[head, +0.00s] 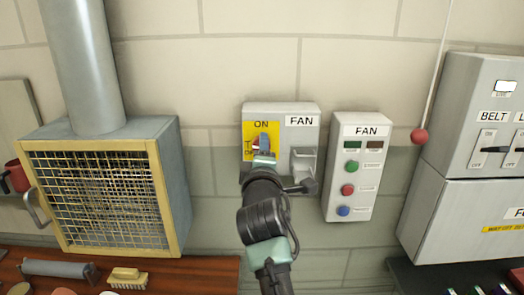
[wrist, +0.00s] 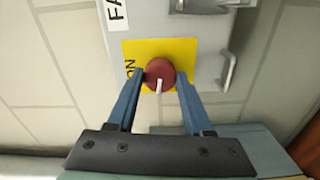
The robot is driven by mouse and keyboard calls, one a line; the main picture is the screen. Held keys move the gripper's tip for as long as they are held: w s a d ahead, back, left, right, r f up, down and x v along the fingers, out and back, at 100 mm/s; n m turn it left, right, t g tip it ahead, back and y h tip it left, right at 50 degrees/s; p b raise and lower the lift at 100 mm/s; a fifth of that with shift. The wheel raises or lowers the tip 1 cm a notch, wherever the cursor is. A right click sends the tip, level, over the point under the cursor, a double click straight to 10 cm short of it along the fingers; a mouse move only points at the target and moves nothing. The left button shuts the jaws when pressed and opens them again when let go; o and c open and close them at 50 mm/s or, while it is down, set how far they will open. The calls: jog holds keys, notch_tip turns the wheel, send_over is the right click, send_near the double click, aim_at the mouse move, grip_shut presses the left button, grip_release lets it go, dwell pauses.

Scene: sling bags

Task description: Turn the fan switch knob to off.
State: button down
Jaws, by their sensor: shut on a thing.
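The fan switch box (head: 281,108) is a grey wall box labelled FAN, with a yellow plate (head: 250,128) marked ON at its top. Other lettering at the plate's left is partly hidden. The round red knob (wrist: 160,70) sits on the plate; its white pointer mark points to the bottom of the wrist view, away from the ON lettering at the left. My gripper (wrist: 161,82) is shut on the knob, one blue finger on each side. In the head view my gripper (head: 263,148) covers most of the knob.
A grey handle (head: 303,160) juts from the box just right of my gripper. A FAN button panel (head: 350,170) hangs to the right, with a red ball on a cord (head: 419,135) beyond it.

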jog(key=shift+n, duration=0.6)
jog(key=shift+c, duration=1.5)
grip_release()
jog(key=s+b, duration=0.4)
jog(key=s, duration=0.9)
